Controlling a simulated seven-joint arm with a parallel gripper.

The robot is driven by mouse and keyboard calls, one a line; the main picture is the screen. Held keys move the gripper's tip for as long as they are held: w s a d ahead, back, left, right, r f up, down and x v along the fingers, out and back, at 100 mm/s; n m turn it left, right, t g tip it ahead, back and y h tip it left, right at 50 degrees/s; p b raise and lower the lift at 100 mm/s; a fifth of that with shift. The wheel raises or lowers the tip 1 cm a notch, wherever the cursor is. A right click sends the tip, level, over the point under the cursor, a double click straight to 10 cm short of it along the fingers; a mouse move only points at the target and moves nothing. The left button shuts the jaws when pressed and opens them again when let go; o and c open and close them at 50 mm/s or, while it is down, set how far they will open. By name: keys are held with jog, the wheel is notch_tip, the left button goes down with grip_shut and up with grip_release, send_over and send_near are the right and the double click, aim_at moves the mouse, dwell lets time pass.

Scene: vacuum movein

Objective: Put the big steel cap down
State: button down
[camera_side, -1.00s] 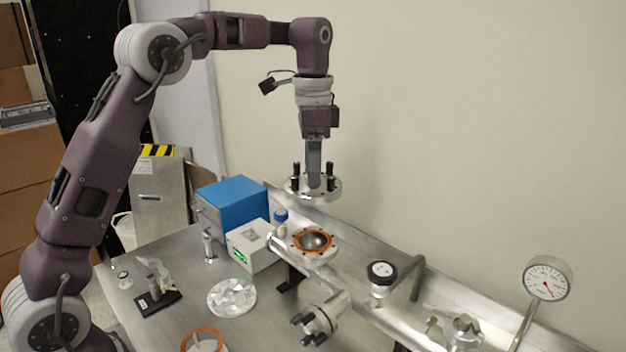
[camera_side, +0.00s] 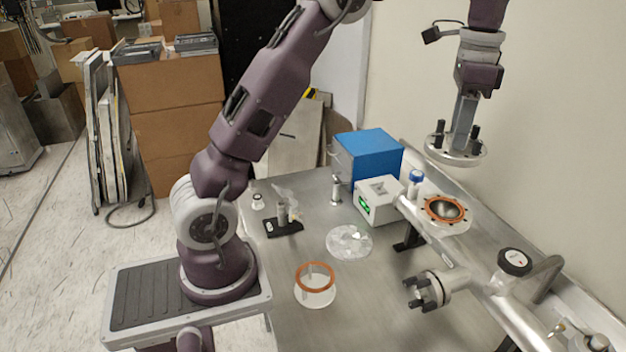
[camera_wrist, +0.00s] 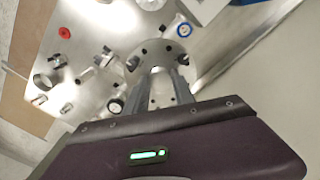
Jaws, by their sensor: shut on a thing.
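The big steel cap (camera_side: 456,151) is a round steel flange with black bolts standing up from it. My gripper (camera_side: 463,138) is shut on it and holds it in the air, roughly level, above the open port (camera_side: 446,209). The port has a copper-coloured ring and sits on the steel pipework, apart from the cap. In the wrist view the cap (camera_wrist: 158,88) lies between the fingers of my gripper (camera_wrist: 160,75) and hides part of the bench below.
A blue box (camera_side: 368,156) and a white instrument (camera_side: 380,200) stand left of the port. A clear jar with a copper ring (camera_side: 315,284) and a foil-like disc (camera_side: 349,242) lie on the bench.

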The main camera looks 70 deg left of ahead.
jog(key=s+a+f+n, duration=0.2)
jog(key=a+f+n, duration=0.15)
jog(key=a, duration=0.45)
jog(key=s+a+f+n, duration=0.25)
jog(key=a+f, duration=0.25)
jog(key=a, duration=0.4)
jog(key=s+a+f+n, duration=0.1)
jog(key=a+f+n, duration=0.3)
jog(key=a, duration=0.4)
jog(key=s+a+f+n, duration=0.3)
jog(key=s+a+n, duration=0.1)
jog(key=s+a, duration=0.3)
jog(key=s+a+f+n, duration=0.3)
jog(key=s+a+f, duration=0.1)
jog(key=s+a, duration=0.3)
jog(key=f, duration=0.5)
jog(key=shift+s+f, duration=0.15)
jog(key=shift+s, duration=0.25)
jog(key=shift+f, duration=2.25)
jog(key=shift+f, duration=0.15)
jog(key=c, duration=1.1)
grip_release()
jog(key=shift+o, duration=0.2)
